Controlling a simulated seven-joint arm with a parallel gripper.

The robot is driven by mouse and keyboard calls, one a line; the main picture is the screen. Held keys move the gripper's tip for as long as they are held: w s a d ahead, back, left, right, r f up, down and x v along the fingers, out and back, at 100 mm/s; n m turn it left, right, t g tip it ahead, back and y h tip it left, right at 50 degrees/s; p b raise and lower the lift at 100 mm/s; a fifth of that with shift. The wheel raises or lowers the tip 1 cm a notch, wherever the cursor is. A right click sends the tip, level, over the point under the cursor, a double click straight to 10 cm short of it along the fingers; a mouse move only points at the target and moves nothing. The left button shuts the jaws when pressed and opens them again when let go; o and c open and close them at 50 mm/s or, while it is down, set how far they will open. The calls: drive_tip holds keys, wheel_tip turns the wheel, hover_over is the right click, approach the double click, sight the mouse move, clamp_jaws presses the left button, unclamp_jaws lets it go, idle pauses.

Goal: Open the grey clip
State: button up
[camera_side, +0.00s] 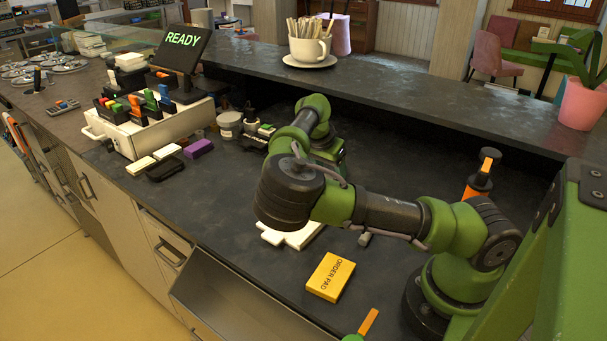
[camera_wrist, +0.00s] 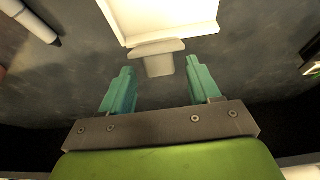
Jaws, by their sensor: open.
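My gripper (camera_wrist: 161,80) is open in the wrist view, its two teal fingers apart with nothing held. A pale grey-beige T-shaped tab (camera_wrist: 158,58) lies just beyond the gap between the fingertips, at the edge of a bright white rectangular piece (camera_wrist: 172,18). I cannot tell whether this tab is the grey clip, or whether it touches a finger. In the side view my arm hides the gripper. A flat white piece (camera_side: 300,238) shows partly under my arm there. No clip stands out clearly as grey in the side view.
A white caddy (camera_side: 175,126) with coloured pieces stands left on the dark counter. Nearby are a purple block (camera_side: 199,148), a black tray (camera_side: 164,169) and a grey tub (camera_side: 229,125).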

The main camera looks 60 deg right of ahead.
drive_tip(key=shift+d+f, duration=0.15)
drive_tip(key=shift+f, duration=0.25)
drive_tip(key=shift+c, duration=0.3)
drive_tip(key=c, duration=1)
